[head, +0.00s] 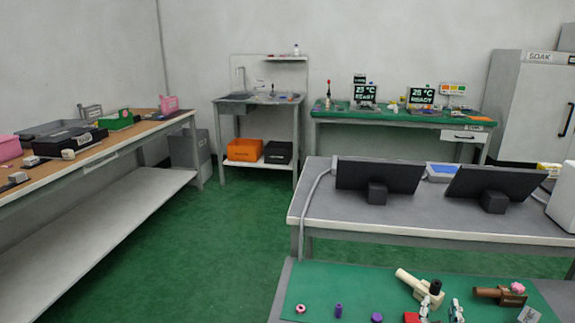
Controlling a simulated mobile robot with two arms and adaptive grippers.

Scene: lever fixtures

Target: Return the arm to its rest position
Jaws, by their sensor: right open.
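The green-topped bench (350,280) at the bottom right carries the lever fixtures. A cream fixture (415,283) with a black knob lies slanted on it. A brown fixture (488,293) with a pink piece on its top stands to its right. My right gripper (440,310) is at the bottom edge of the head view, just below the cream fixture. Its two fingertips are apart with nothing visible between them. I cannot tell whether a fingertip touches the cream fixture. My left gripper is out of view.
A pink ring (300,308), a purple cylinder (338,310) and a purple piece (376,317) lie left of the gripper. A grey table (330,215) with two dark monitors stands behind. Green floor (230,230) is clear at left.

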